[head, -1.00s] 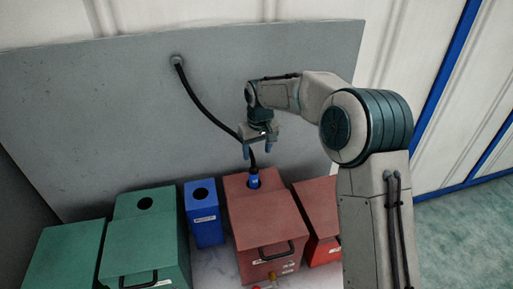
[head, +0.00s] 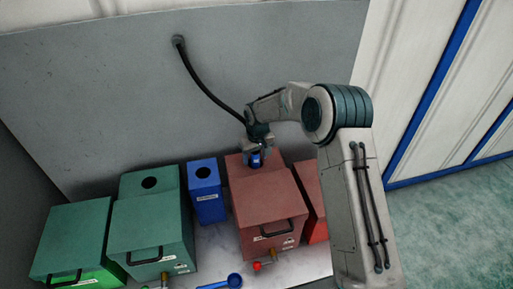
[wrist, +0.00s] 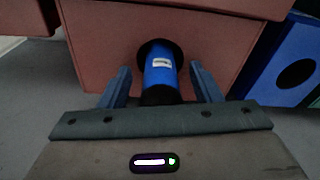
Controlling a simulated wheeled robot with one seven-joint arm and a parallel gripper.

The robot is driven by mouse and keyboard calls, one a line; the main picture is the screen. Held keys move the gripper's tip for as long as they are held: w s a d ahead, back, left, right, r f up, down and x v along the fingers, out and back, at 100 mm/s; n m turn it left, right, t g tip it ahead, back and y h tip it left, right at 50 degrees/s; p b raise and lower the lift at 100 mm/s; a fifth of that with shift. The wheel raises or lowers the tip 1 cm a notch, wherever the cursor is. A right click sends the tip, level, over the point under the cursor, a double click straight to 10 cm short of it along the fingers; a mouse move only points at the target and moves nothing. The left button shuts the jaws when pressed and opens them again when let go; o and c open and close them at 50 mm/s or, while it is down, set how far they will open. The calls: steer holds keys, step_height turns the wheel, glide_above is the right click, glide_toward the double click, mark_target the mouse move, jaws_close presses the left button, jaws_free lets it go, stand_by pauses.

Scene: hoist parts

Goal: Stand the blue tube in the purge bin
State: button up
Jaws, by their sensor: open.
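The blue tube (head: 256,161) stands in the round hole at the back of a red bin (head: 268,215). In the wrist view the tube (wrist: 158,72), with a white label, sits in the dark hole of the red bin (wrist: 100,50). My gripper (head: 258,152) is open, with one finger on each side of the tube; I see gaps between fingers and tube. A narrow blue bin (head: 207,205) with a round hole and a label stands left of the red bin; its text is too small to read. It also shows in the wrist view (wrist: 270,85).
A black hose (head: 208,90) runs from the grey wall panel (head: 110,110) down to my gripper. Green bins (head: 150,230) stand at left, one with a hole. Another red bin (head: 309,190) stands at right. A blue spoon-like tool (head: 228,281) lies in front.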

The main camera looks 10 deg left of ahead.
steer(key=shift+f, duration=0.25)
steer(key=c, duration=1.2)
steer(key=shift+r+p, duration=3.35)
steer(key=shift+r, duration=3.75)
